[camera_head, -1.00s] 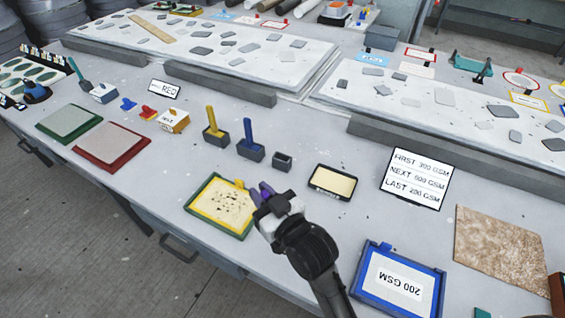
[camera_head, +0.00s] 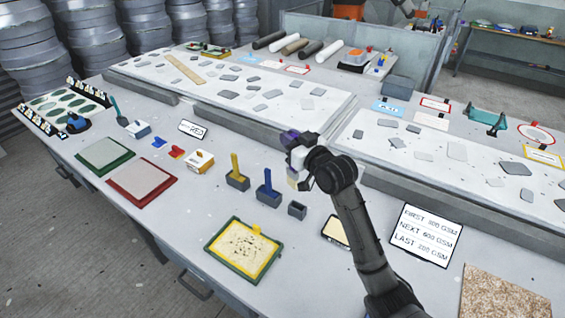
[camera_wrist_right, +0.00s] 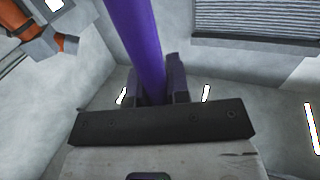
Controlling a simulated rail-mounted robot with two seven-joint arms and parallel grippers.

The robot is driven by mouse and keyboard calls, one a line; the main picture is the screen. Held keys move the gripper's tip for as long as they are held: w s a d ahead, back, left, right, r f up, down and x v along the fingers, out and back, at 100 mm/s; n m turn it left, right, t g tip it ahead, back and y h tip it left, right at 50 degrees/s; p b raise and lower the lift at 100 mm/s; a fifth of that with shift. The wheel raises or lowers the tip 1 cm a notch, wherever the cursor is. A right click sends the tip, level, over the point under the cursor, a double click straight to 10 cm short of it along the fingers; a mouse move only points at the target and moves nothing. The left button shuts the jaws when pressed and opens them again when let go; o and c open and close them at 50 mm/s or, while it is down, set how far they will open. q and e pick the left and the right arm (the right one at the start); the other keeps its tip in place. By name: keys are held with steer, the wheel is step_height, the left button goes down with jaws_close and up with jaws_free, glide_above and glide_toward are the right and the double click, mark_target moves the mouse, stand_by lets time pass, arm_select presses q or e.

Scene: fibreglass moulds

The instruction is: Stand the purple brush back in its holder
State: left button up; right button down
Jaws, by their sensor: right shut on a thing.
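My right gripper (camera_head: 293,143) is shut on the purple brush (camera_head: 289,137) and holds it raised above the table. In the right wrist view, the purple handle (camera_wrist_right: 138,45) runs up between the two dark fingers (camera_wrist_right: 164,82). A pale part, seemingly the bristles, shows below the gripper in the head view. A small dark grey holder (camera_head: 297,210) stands empty on the table, below the gripper in the picture. To its left, a blue brush (camera_head: 267,181) and a yellow brush (camera_head: 235,164) stand upright in similar holders. My left gripper is not in view.
A green-framed tray (camera_head: 211,246) with a speckled yellow panel lies in front of the holders. A dark-framed pale tray (camera_head: 335,230) is partly hidden by my right arm. A lettered board (camera_head: 426,234) lies to the right. Long white moulds (camera_head: 290,93) lie behind.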

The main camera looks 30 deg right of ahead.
steer(key=w+d+f+n+g+y, duration=0.1)
steer(key=w+d+f+n+y, duration=0.1)
steer(key=f, duration=0.3)
steer(key=w+d+f+n+y, duration=0.2)
steer(key=d+f+y, duration=0.1)
steer(key=f+y, duration=0.1)
steer(key=shift+w+d+f+g, duration=0.35)
steer(key=shift+d+f+g, duration=0.05)
steer(key=shift+f, duration=0.7)
step_height(320, 180, down, 11)
steer(key=b, duration=1.1)
steer(key=shift+f, duration=0.2)
steer(key=shift+f+b, duration=0.15)
steer(key=shift+b, duration=0.15)
